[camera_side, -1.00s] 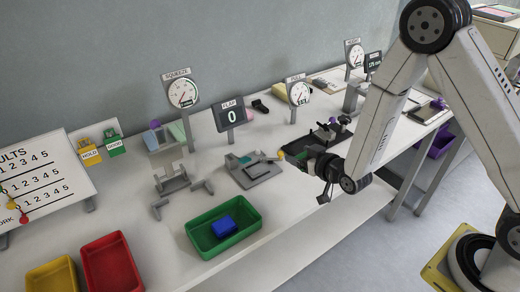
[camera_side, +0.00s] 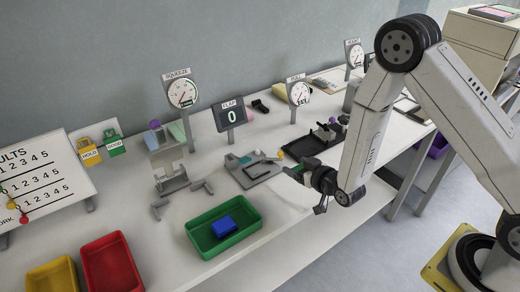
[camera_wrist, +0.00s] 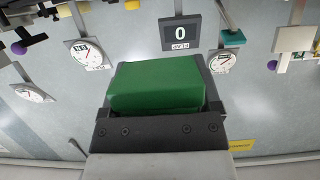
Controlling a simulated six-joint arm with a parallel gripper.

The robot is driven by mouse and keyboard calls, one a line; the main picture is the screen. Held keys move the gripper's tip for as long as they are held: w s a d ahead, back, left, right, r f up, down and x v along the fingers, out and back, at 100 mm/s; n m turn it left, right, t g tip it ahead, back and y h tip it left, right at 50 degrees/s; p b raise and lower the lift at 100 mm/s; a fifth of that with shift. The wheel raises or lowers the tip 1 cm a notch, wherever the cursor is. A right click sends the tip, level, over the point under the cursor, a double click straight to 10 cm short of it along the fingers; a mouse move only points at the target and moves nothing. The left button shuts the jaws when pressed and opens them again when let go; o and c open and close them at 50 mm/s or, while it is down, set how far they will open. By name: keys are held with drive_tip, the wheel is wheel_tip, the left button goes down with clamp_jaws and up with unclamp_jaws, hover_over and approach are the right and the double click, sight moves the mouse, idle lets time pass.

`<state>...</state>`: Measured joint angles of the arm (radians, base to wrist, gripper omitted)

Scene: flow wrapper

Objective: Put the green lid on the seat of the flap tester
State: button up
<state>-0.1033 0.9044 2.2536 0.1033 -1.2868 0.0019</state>
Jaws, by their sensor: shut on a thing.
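The green lid (camera_wrist: 156,86) fills the middle of the wrist view, held between the dark fingers of my gripper (camera_wrist: 160,82). In the side view my gripper (camera_side: 296,172) is just right of the flap tester (camera_side: 262,178), with a bit of the lid's green (camera_side: 310,163) showing. The flap tester is a low grey base with a teal part and a dark bar on top, below the FLAP display (camera_side: 229,113), which reads 0. The lid is apart from the seat. My fingers hide most of the lid in the side view.
A black tray fixture (camera_side: 313,138) stands behind my gripper. The squeeze tester (camera_side: 168,165) stands left of the flap tester. A green tray (camera_side: 207,251) holding a blue block (camera_side: 223,230) is in front, near the table edge. Gauges (camera_side: 299,94) stand behind.

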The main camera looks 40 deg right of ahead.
sight(296, 191)
drive_tip(key=shift+f, duration=1.85)
drive_tip(key=shift+f, duration=1.9)
drive_tip(key=shift+f, duration=0.1)
drive_tip(key=o, duration=1)
drive_tip(key=shift+f, duration=0.1)
drive_tip(key=shift+v, duration=3.9)
drive_tip(key=shift+w, duration=0.1)
